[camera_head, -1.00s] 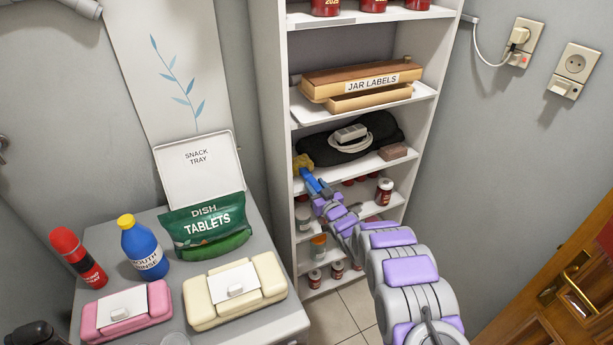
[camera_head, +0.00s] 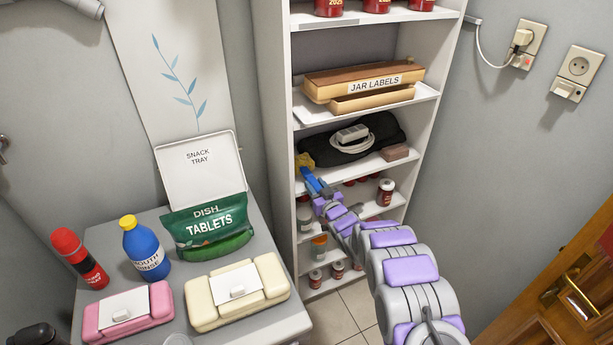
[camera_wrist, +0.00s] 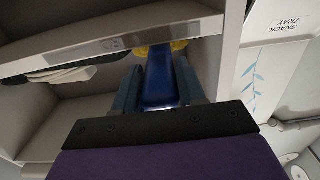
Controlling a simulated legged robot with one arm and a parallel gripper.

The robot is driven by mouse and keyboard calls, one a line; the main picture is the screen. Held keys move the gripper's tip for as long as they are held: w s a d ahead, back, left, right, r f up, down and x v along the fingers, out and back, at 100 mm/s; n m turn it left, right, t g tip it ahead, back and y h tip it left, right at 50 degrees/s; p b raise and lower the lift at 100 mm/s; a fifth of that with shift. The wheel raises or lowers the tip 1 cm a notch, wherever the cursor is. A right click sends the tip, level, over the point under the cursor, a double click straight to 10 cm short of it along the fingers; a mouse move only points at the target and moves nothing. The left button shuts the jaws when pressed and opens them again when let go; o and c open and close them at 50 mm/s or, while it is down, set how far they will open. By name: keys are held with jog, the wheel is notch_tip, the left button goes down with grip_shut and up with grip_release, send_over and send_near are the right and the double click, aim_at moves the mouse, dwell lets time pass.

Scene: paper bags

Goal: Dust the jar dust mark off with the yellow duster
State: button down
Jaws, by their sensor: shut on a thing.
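The yellow duster has a yellow head (camera_head: 305,160) and a blue handle (camera_head: 313,183). In the head view its head is at the left end of the shelf that holds a black bundle. My gripper (camera_head: 322,194) is shut on the blue handle, in front of the shelf's left side. In the wrist view the blue handle (camera_wrist: 160,82) lies between my gripper's fingers (camera_wrist: 160,92), and a little of the yellow head (camera_wrist: 140,51) shows past the shelf edge. I cannot make out a dust mark.
The white shelf unit (camera_head: 276,130) has boards close above and below my gripper. A black bundle with a white cable (camera_head: 352,137) and a brown block (camera_head: 394,152) share the duster's shelf. A grey cabinet (camera_head: 290,322) with bottles, boxes and a green bag stands left.

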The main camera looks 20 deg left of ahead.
jog(key=shift+r, duration=0.35)
jog(key=shift+s+d, duration=0.2)
jog(key=r+p+v, duration=0.1)
jog(key=p+v, duration=0.1)
jog(key=v, duration=1.4)
jog(key=shift+d, duration=0.3)
